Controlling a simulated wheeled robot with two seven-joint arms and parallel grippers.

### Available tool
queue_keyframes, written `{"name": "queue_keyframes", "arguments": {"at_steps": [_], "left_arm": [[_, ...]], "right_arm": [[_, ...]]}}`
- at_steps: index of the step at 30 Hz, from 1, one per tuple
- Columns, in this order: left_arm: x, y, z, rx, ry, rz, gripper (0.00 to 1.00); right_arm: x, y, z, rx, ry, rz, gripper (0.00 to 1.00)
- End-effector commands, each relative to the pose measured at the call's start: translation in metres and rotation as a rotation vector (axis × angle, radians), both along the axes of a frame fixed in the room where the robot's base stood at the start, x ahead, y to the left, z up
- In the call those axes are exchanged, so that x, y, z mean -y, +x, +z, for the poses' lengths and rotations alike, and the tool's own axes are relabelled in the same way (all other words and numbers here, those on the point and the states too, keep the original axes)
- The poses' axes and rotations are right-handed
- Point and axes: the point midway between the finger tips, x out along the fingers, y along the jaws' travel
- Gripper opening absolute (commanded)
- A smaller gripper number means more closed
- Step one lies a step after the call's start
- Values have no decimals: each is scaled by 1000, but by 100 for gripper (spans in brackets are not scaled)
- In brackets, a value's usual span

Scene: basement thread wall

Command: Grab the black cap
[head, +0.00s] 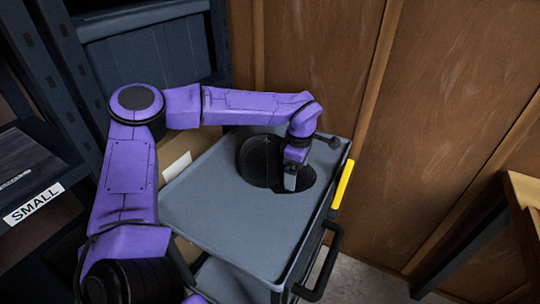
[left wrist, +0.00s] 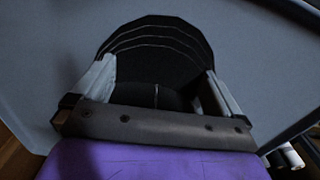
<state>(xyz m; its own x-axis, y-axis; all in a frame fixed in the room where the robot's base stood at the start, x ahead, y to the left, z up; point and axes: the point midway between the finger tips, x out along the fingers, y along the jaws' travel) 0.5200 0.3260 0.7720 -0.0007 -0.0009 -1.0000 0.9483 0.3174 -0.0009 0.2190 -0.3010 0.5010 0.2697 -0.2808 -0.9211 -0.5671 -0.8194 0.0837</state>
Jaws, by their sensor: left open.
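The black cap (head: 257,162) lies on the grey top of a cart (head: 225,228). My left gripper (head: 290,183) points down over the right part of the cap and hides some of it. In the left wrist view, the cap (left wrist: 155,45) shows between and beyond the fingers, with curved stitch lines on its far part. The two fingers of my left gripper (left wrist: 158,75) are apart, one on each side of the cap. I cannot tell whether they touch it. My right gripper is not in view.
The cart has a raised rim, a black handle (head: 322,270) and a yellow strip (head: 342,184) on its right side. A shelf labelled "SMALL" (head: 33,203) stands at left, a dark bin (head: 150,55) behind. A wooden wall (head: 450,110) fills the right. The front cart top is clear.

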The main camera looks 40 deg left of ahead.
Motion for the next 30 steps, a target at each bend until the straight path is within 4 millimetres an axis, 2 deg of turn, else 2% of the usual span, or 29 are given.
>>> {"name": "queue_keyframes", "arguments": {"at_steps": [2,3,5,6,13,16,24,27,30], "left_arm": [[0,0,0,0,0,0,100],[0,0,1,0,0,0,94],[0,0,1,0,0,0,74],[0,0,1,0,0,0,61],[0,0,1,0,0,-1,60],[0,1,8,2,1,-1,60],[0,1,70,5,2,-1,60],[0,1,89,4,1,-1,60],[0,1,98,1,0,-1,60]], "right_arm": [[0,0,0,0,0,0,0],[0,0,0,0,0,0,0],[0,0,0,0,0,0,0],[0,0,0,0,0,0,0],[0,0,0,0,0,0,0],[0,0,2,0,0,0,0],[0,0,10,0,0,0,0],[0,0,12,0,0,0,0],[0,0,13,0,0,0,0]]}}
